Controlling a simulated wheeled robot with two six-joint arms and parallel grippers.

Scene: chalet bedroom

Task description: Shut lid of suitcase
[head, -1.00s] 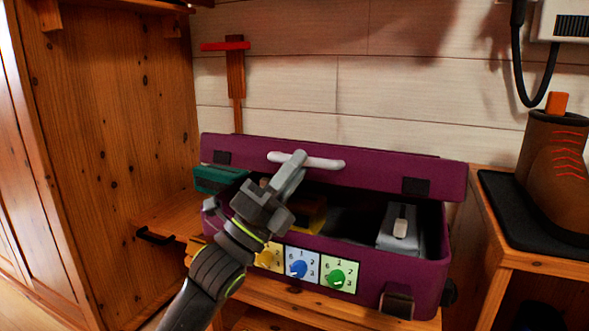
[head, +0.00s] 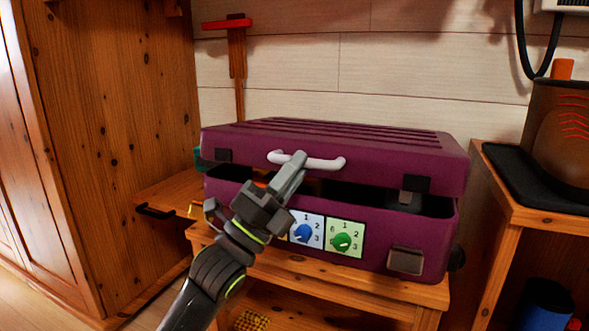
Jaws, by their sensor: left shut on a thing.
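A purple suitcase (head: 385,232) stands on a wooden bench. Its ribbed lid (head: 385,157) is hinged at the back and lowered most of the way, with a dark gap along the front. A grey handle (head: 322,163) sits on the lid's front edge. My left gripper (head: 290,168) is shut on the left part of the handle. A metal latch (head: 405,261) is low on the suitcase's front right. Dials, one blue (head: 304,233) and one green (head: 342,241), are on its front; my left arm covers the panel left of them. The contents are mostly hidden. My right gripper is not in view.
The bench (head: 330,283) carries the suitcase. A plank wall is behind.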

